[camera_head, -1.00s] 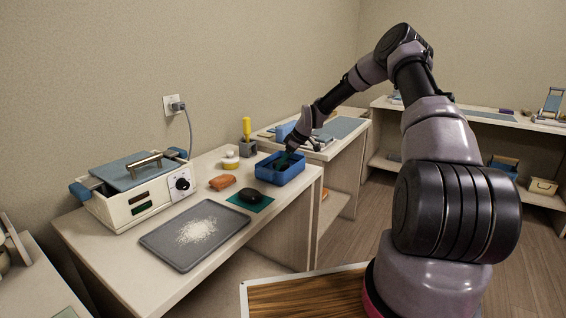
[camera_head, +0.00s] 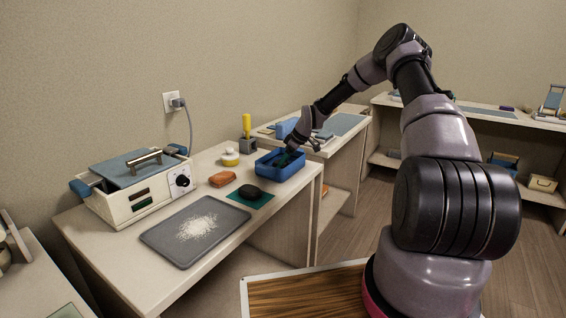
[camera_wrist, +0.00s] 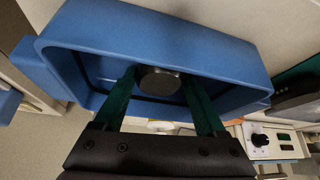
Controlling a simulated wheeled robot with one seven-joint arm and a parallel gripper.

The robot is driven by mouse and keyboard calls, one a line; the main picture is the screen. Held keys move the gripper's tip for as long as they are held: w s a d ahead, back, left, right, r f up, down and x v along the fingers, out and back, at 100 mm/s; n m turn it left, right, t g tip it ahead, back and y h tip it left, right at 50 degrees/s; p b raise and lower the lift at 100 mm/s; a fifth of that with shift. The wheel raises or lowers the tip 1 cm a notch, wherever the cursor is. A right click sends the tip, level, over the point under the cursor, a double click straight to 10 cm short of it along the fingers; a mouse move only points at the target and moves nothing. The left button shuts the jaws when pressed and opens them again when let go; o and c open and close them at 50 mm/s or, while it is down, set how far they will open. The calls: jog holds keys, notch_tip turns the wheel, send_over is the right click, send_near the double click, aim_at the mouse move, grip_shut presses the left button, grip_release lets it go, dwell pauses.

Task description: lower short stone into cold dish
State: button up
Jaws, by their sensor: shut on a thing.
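The short stone (camera_wrist: 160,80) is dark grey and round. It is held between the two green fingers of my gripper (camera_wrist: 162,92) in the wrist view. The blue dish (camera_head: 281,174), which I take as the cold dish, is an open rectangular box near the counter's right end. Its wall (camera_wrist: 190,48) fills much of the wrist view. My gripper (camera_head: 288,158) reaches down into the dish's opening, shut on the stone, which sits within the rim. I cannot tell whether the stone touches the dish floor. In the head view the stone is hardly distinguishable from the fingers.
A black stone (camera_head: 249,191) lies on a green mat (camera_head: 264,203) left of the dish. The wax warmer (camera_head: 125,208) and a grey tray (camera_head: 175,258) with white granules stand further left.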

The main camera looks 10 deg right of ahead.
jog(key=shift+f, duration=0.15)
jog(key=o, duration=1.5)
jog(key=v, duration=1.1)
jog(key=s+r+m+t+h, duration=0.1)
jog(key=s+r+m+h, duration=0.55)
jog(key=s+r, duration=1.6)
jog(key=s+r+m+t+y, duration=0.1)
jog(key=s+r+m, duration=0.1)
jog(key=s, duration=0.5)
jog(key=s+r+m+t+y, duration=0.1)
jog(key=s+r+m, duration=0.1)
jog(key=s+m, duration=0.2)
jog(key=s+r+m+t+y, duration=0.1)
jog(key=s+r+m, duration=0.1)
jog(key=s, duration=0.7)
jog(key=shift+s+d+r+m+y, duration=0.3)
jog(key=shift+r+m, duration=0.1)
jog(key=shift+m, duration=0.25)
